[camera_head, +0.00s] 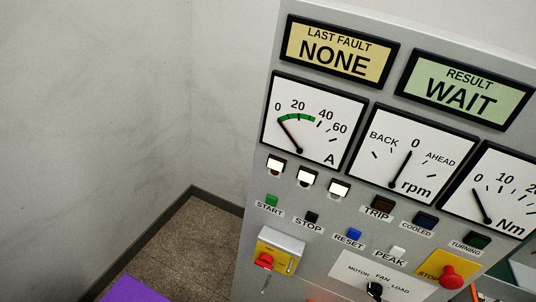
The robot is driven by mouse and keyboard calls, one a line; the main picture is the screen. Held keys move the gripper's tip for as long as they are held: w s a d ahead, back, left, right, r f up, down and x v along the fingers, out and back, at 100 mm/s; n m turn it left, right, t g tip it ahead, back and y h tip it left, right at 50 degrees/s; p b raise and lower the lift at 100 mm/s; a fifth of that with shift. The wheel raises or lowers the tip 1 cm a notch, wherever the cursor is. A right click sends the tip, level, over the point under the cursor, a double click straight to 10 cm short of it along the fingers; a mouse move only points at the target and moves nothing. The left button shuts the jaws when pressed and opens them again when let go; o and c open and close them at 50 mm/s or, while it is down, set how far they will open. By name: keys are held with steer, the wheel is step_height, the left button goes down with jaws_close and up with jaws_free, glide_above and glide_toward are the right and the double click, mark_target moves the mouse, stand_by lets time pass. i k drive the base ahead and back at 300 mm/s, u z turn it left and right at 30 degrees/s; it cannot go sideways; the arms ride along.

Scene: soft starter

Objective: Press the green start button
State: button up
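Nothing covers the green button. The display (465,91) reads RESULT WAIT, and the other display (339,50) reads LAST FAULT NONE. My gripper is not clearly visible in this view.
Below the start button is a red switch on a yellow plate (279,251). A red stop knob (452,277) and a black selector (375,290) are lower right. Three dials, several lamps and a white PEAK button (398,252) share the panel. Bare wall lies left.

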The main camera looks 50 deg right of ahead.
mark_target(270, 200)
steer(key=z, duration=1.65)
